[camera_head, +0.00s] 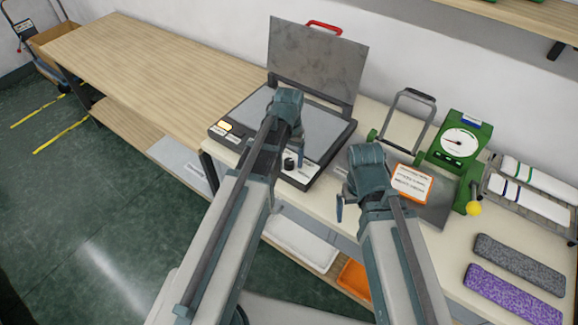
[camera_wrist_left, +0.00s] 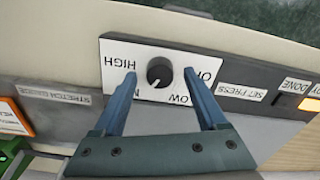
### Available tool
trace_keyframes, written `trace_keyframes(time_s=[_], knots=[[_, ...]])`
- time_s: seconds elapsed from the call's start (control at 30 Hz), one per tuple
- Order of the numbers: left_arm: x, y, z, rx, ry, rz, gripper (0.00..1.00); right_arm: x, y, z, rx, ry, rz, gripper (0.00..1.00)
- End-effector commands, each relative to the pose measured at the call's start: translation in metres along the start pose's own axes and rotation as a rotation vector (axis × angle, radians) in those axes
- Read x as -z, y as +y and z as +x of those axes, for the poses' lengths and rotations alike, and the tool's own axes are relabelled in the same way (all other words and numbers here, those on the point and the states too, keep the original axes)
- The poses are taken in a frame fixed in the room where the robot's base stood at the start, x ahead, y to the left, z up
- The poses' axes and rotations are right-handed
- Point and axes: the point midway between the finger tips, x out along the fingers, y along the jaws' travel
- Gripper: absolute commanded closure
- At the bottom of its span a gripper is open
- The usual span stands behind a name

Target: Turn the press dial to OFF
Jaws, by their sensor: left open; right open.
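The press dial (camera_wrist_left: 160,72) is a round black knob on a white label plate (camera_wrist_left: 118,48), which shows upside down in the left wrist view. HIGH, LOW and a partly covered OFF can be read; another label is mostly hidden by a finger. A small pale mark on the knob seems to face the lower left, towards that hidden label. My left gripper (camera_wrist_left: 160,76) is open, with one finger on each side of the dial; contact cannot be told. In the head view the dial (camera_head: 289,163) is at the press's front. My right gripper (camera_head: 340,207) is open and empty, right of the press.
The press lid (camera_head: 318,62) with its red handle stands open above the grey plate (camera_head: 253,103). A lit indicator (camera_head: 224,126) glows at its left corner. A green gauge (camera_head: 459,142) and an orange-edged card (camera_head: 411,182) are at right. The wooden table (camera_head: 150,65) at left is clear.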

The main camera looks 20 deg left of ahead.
Motion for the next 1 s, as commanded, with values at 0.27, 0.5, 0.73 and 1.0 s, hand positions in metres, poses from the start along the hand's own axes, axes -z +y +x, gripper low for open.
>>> trace_keyframes(time_s=[0.27, 0.5, 0.73, 1.0], knots=[[0.0, 0.0, 0.0073, 0.0, 0.0, 0.0, 0.25, 0.0004, -0.0007, 0.0073, 0.0, 0.0, 0.0, 0.0], [0.0, 0.0, 0.0071, 0.0, 0.0, 0.0, 0.49, 0.0004, -0.0007, 0.0071, 0.0, 0.0, 0.0, 0.0], [0.0, 0.0, 0.0072, 0.0, 0.0, 0.0, 0.9, 0.0004, -0.0007, 0.0071, 0.0, 0.0, 0.0, 0.0], [0.0, 0.0, 0.0072, 0.0, 0.0, -0.007, 1.0, 0.0004, -0.0007, 0.0072, 0.0, 0.0, 0.0, 0.0]])
